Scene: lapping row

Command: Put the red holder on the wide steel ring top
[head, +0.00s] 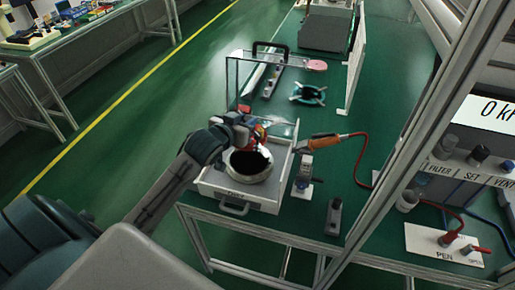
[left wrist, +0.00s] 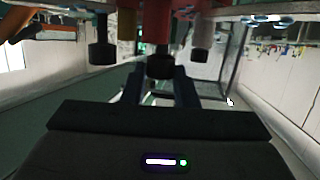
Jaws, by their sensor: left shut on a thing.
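My left gripper (head: 246,128) is above the back edge of the wide steel ring (head: 236,170), shut on the red holder (head: 261,133). Only part of the holder shows beside the fingers. The ring is a pale metal ring around a dark opening, and it sits in a white tray (head: 212,184). I cannot tell in the head view whether the holder touches the ring. In the left wrist view, the fingers (left wrist: 160,88) reach up to red and grey parts with black ends. My right gripper is not in view.
An orange-handled tool (head: 322,141) with a red cable lies right of the tray. Small upright devices (head: 304,178) stand nearby. A clear panel frame (head: 237,82) stands behind. A metal upright (head: 425,110) crosses the right side. Green table surface (head: 340,105) is free farther back.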

